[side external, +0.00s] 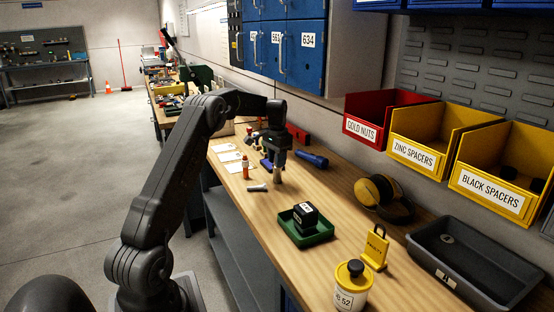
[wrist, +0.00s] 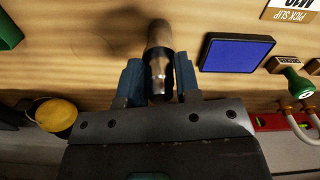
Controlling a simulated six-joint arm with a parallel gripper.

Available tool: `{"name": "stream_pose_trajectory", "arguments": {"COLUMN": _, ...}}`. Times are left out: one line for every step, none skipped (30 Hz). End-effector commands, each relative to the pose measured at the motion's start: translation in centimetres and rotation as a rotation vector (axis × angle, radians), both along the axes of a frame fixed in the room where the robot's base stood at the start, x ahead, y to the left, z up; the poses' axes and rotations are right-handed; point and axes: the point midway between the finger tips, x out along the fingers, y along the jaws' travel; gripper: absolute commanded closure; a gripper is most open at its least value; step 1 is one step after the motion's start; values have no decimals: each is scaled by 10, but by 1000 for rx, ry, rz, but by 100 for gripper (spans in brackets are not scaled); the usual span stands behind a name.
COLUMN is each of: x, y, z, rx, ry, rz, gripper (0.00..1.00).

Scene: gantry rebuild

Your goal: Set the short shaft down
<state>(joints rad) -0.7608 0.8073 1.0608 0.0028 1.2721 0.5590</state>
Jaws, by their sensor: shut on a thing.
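The short shaft is a grey metal cylinder, stepped to a narrower bright part; it shows in the wrist view (wrist: 158,42) and in the side external view (side external: 278,176). My gripper (side external: 277,165) is shut on it, with a blue-grey finger on each side in the wrist view (wrist: 158,78). The shaft hangs upright below the fingers over the wooden bench (side external: 349,223). I cannot tell whether its lower end touches the bench top. Part of the shaft is hidden between the fingers.
A small grey metal piece (side external: 257,188) and an orange-topped item (side external: 245,168) are close by. A blue torch (side external: 312,158) lies right of my gripper. A blue pad (wrist: 238,52) sits beside the shaft.

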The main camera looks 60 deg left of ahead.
Motion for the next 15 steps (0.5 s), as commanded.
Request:
{"name": "stream_pose_trajectory", "arguments": {"x": 0, "y": 0, "z": 2, "rx": 3, "ry": -4, "rz": 0, "gripper": 100}}
{"name": "stream_pose_trajectory", "arguments": {"x": 0, "y": 0, "z": 2, "rx": 3, "ry": -4, "rz": 0, "gripper": 100}}
{"name": "stream_pose_trajectory", "arguments": {"x": 0, "y": 0, "z": 2, "rx": 3, "ry": -4, "rz": 0, "gripper": 100}}
{"name": "stream_pose_trajectory", "arguments": {"x": 0, "y": 0, "z": 2, "rx": 3, "ry": -4, "rz": 0, "gripper": 100}}
{"name": "stream_pose_trajectory", "arguments": {"x": 0, "y": 0, "z": 2, "rx": 3, "ry": -4, "rz": 0, "gripper": 100}}
{"name": "stream_pose_trajectory", "arguments": {"x": 0, "y": 0, "z": 2, "rx": 3, "ry": -4, "rz": 0, "gripper": 100}}
{"name": "stream_pose_trajectory", "arguments": {"x": 0, "y": 0, "z": 1, "rx": 3, "ry": -4, "rz": 0, "gripper": 100}}
{"name": "stream_pose_trajectory", "arguments": {"x": 0, "y": 0, "z": 1, "rx": 2, "ry": -3, "rz": 0, "gripper": 100}}
{"name": "stream_pose_trajectory", "arguments": {"x": 0, "y": 0, "z": -1, "rx": 2, "ry": -3, "rz": 0, "gripper": 100}}
{"name": "stream_pose_trajectory", "arguments": {"x": 0, "y": 0, "z": -2, "rx": 2, "ry": -3, "rz": 0, "gripper": 100}}
{"name": "stream_pose_trajectory", "arguments": {"x": 0, "y": 0, "z": -3, "rx": 0, "ry": -1, "rz": 0, "gripper": 68}}
{"name": "stream_pose_trajectory", "arguments": {"x": 0, "y": 0, "z": -3, "rx": 0, "ry": -1, "rz": 0, "gripper": 64}}
{"name": "stream_pose_trajectory", "arguments": {"x": 0, "y": 0, "z": -3, "rx": 0, "ry": -1, "rz": 0, "gripper": 61}}
{"name": "stream_pose_trajectory", "arguments": {"x": 0, "y": 0, "z": -3, "rx": 0, "ry": -1, "rz": 0, "gripper": 58}}
{"name": "stream_pose_trajectory", "arguments": {"x": 0, "y": 0, "z": -3, "rx": 0, "ry": -1, "rz": 0, "gripper": 54}}
